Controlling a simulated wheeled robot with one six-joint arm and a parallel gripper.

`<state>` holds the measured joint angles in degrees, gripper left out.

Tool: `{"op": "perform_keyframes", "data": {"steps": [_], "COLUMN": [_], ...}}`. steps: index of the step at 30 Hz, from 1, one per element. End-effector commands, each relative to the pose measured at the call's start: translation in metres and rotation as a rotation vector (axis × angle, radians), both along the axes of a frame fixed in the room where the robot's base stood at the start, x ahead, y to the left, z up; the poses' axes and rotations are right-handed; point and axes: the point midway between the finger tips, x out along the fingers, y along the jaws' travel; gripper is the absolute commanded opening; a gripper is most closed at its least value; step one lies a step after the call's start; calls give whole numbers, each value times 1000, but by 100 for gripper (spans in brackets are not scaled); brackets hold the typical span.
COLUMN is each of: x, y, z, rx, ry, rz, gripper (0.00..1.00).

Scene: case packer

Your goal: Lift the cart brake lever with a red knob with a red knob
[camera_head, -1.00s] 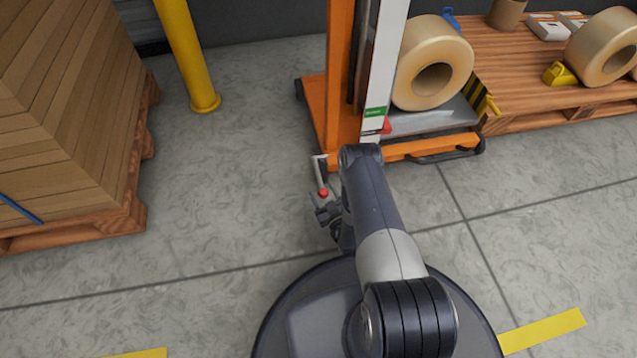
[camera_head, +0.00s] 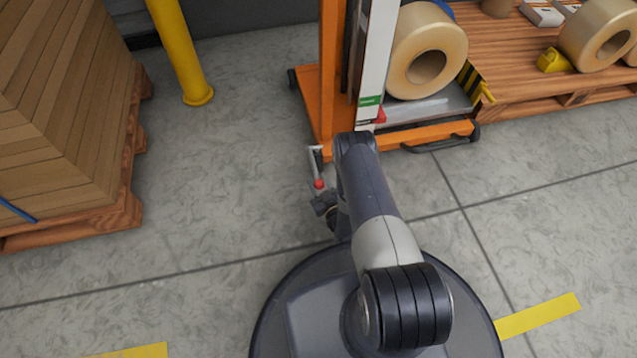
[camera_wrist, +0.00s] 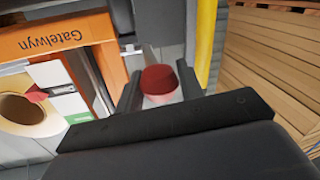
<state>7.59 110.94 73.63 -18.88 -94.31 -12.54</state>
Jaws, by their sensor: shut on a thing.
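The cart brake lever is a thin grey bar (camera_head: 314,162) with a red knob (camera_head: 319,184) at its near end, at the front left corner of the orange cart (camera_head: 319,112). My gripper (camera_head: 325,198) is at the knob, partly hidden by my arm in the head view. In the wrist view the red knob (camera_wrist: 159,79) sits between the two dark fingers of my gripper (camera_wrist: 160,92), which is shut on it. The cart's orange beam with lettering (camera_wrist: 52,37) shows at the left there.
A large tape roll (camera_head: 427,50) rests on the cart's platform. A yellow post (camera_head: 180,52) and a pallet of stacked boards (camera_head: 62,110) stand at the left. A wooden pallet (camera_head: 520,50) with more rolls stands at the right. The floor between is clear.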

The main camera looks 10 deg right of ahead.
Motion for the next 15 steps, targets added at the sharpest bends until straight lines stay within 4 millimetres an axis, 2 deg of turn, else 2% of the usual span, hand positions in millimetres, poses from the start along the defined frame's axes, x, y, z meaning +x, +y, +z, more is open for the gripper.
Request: {"op": "perform_keyframes", "data": {"steps": [3,10,15], "x": [0,0,0], "y": [0,0,0], "z": [0,3,13], "rx": [0,1,0], "ry": [0,8,56], "rz": [0,1,0], "gripper": [0,0,0]}}
